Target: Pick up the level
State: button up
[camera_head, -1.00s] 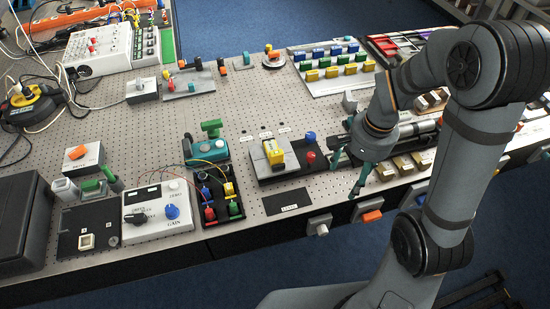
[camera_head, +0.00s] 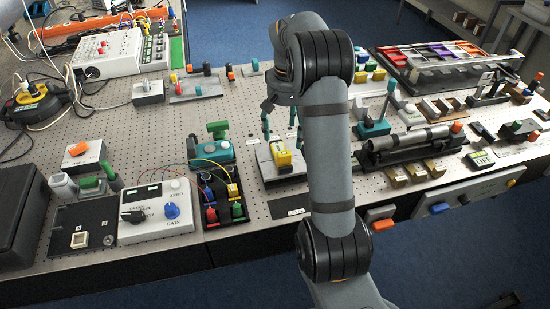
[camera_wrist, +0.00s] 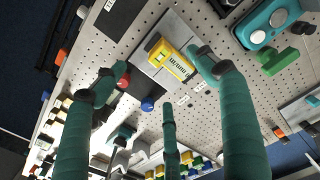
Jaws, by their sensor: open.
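The level is a small yellow block with a pale marked face; I see the level (camera_head: 282,157) on a grey plate (camera_head: 268,171) near the table's front edge. In the wrist view the level (camera_wrist: 170,60) lies on the plate between and beyond my teal fingers. My gripper (camera_head: 281,122) is open and empty above and behind the level in the head view, its fingers pointing down. The wrist view shows the spread fingers of my gripper (camera_wrist: 160,76) apart from the level. My arm hides the area right of the level in the head view.
A black-based cylinder fixture (camera_head: 415,142) is at right. Perforated board behind is mostly clear.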

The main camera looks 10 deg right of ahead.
aim_at(286, 154)
jog(key=shift+s+f+n, duration=0.1)
jog(key=shift+s+n, duration=0.05)
jog(key=shift+n, duration=0.25)
notch_tip(286, 154, down, 4)
jog(key=shift+f, duration=0.2)
jog(key=shift+w+d+f+p, duration=0.15)
jog(key=shift+f+p, duration=0.35)
jog(key=shift+f, duration=0.5)
jog(key=shift+w+f+p, duration=0.2)
jog(key=shift+f+p, duration=0.25)
jog(key=shift+f, duration=0.5)
jog(key=shift+w+d+f+p, duration=0.15)
jog(key=shift+f+p, duration=0.35)
jog(key=shift+f, duration=0.5)
jog(key=c, duration=0.3)
jog(key=shift+w, duration=0.1)
jog(key=c, duration=1.3)
